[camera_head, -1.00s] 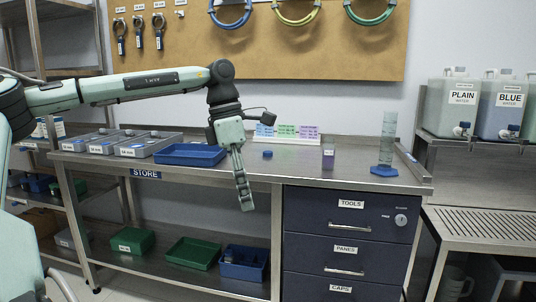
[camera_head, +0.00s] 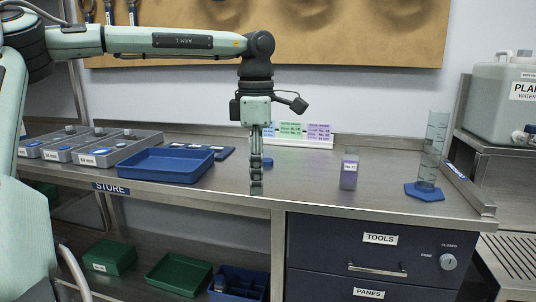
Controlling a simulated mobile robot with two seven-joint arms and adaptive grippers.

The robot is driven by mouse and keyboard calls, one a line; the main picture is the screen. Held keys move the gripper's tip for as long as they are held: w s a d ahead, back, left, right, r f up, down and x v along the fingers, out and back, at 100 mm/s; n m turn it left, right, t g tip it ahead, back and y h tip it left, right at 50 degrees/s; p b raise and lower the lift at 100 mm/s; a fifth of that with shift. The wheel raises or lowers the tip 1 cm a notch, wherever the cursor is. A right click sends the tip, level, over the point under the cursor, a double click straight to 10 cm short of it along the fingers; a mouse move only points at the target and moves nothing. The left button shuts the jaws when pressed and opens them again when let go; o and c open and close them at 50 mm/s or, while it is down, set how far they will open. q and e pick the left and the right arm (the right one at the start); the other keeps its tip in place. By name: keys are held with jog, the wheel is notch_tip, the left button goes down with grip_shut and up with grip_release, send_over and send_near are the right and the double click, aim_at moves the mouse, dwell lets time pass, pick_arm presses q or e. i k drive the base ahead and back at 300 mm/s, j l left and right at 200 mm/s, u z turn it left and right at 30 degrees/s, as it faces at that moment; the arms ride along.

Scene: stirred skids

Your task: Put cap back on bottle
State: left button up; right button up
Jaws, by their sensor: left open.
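The bottle (camera_head: 349,172) is a small clear one with purple contents and a white label. It stands upright on the steel bench, right of the middle. My right gripper does not show.
A blue tray (camera_head: 165,166) and grey cap boxes (camera_head: 92,148) stand on the left. A graduated cylinder on a blue foot (camera_head: 424,192) stands at the right. Coloured cards (camera_head: 290,132) stand at the back. The bench between bottle and cylinder is clear.

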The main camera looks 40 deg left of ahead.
aim_at(350, 161)
jog(key=i+j, duration=0.8)
jog(key=j, duration=0.25)
